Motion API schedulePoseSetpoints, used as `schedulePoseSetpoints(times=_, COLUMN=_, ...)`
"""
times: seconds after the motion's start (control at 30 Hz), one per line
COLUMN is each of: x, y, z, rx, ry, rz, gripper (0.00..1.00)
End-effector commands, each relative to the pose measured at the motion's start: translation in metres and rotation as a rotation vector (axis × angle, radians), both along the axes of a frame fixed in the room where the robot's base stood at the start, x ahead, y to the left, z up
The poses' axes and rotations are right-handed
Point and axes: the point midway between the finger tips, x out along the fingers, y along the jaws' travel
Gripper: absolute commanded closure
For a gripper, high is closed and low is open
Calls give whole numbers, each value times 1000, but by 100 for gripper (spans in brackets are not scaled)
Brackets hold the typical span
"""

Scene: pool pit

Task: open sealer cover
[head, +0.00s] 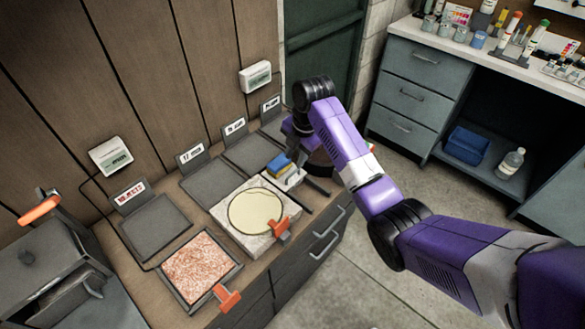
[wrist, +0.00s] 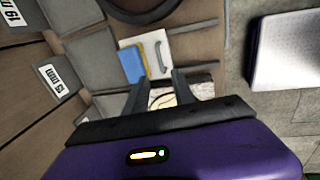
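No part is labelled as a sealer cover. A grey box-like unit (head: 48,262) with an orange handle (head: 40,208) stands at the far left of the head view; I cannot tell whether it is the sealer, and its top looks closed. My gripper (wrist: 160,80) is open in the wrist view, its two dark fingers apart with nothing clearly held. It hangs over the right part of the counter, far from the grey unit. A blue and yellow block (wrist: 132,62) on a white tray (wrist: 158,50) lies just beyond the fingertips.
The counter holds several grey pads (head: 157,228) with label cards, a pink speckled tile (head: 201,268) with an orange clamp, and a stone slab (head: 228,236) bearing a cream disc (head: 256,211). A drawer cabinet (head: 418,100) stands across the room. Open floor (head: 385,285) lies between.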

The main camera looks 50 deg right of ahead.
Motion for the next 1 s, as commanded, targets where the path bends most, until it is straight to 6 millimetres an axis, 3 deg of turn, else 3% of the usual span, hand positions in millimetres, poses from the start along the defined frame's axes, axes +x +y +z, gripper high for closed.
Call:
schedulePoseSetpoints(times=0.53, x=11, y=-1, z=-66, rx=-1, ry=13, rz=12, gripper=69)
schedulePoseSetpoints(times=0.93, x=13, y=-1, z=-74, rx=-1, ry=10, rz=11, gripper=69)
schedulePoseSetpoints(times=1.0, x=13, y=-1, z=-74, rx=-1, ry=10, rz=11, gripper=81)
